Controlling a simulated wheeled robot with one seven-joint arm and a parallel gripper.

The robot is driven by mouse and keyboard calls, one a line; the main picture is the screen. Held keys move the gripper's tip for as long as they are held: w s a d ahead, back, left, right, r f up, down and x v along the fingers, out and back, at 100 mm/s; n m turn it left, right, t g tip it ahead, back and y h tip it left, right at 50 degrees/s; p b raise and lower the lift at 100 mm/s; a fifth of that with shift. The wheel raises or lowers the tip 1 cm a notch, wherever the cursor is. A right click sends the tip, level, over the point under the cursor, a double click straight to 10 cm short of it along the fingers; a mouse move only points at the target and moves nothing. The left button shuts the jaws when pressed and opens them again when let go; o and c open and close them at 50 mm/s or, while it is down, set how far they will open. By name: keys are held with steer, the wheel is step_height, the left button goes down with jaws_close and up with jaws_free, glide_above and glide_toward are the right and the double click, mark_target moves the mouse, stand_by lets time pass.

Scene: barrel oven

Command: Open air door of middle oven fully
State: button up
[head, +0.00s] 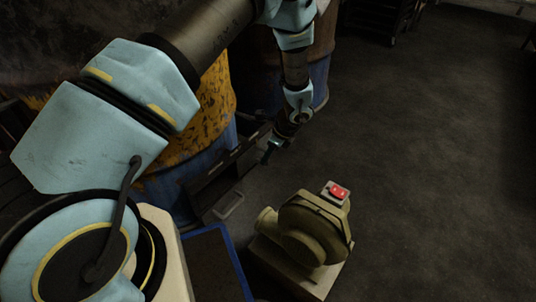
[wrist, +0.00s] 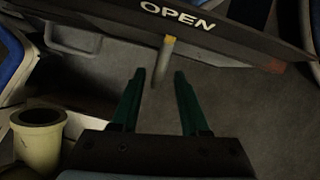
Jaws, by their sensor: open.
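In the wrist view a long dark bar lettered OPEN (wrist: 225,28) crosses the top, and I take it to be part of the air door. A thin grey rod with a yellow end (wrist: 168,42) sticks out below the lettering. My gripper (wrist: 159,75) has two green fingers, spread apart and empty. The rod's lower end shows between the fingertips; I cannot tell whether it touches them. In the head view my gripper (head: 268,153) is low beside the dark box-like part (head: 215,185) at the foot of the blue and yellow barrel oven (head: 205,115).
A beige blower (head: 310,235) with a red switch (head: 338,191) stands on the floor in front. Its open pipe seems to be the beige cup shape (wrist: 38,140) at left in the wrist view. A blue-edged panel (head: 225,265) lies left of it. Floor at right is clear.

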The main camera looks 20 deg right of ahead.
steer(key=p+v, duration=0.3)
steer(key=v, duration=0.7)
steer(key=shift+d+r+p, duration=0.2)
steer(key=shift+r+p, duration=0.05)
steer(key=shift+p, duration=0.1)
steer(key=shift+s, duration=0.1)
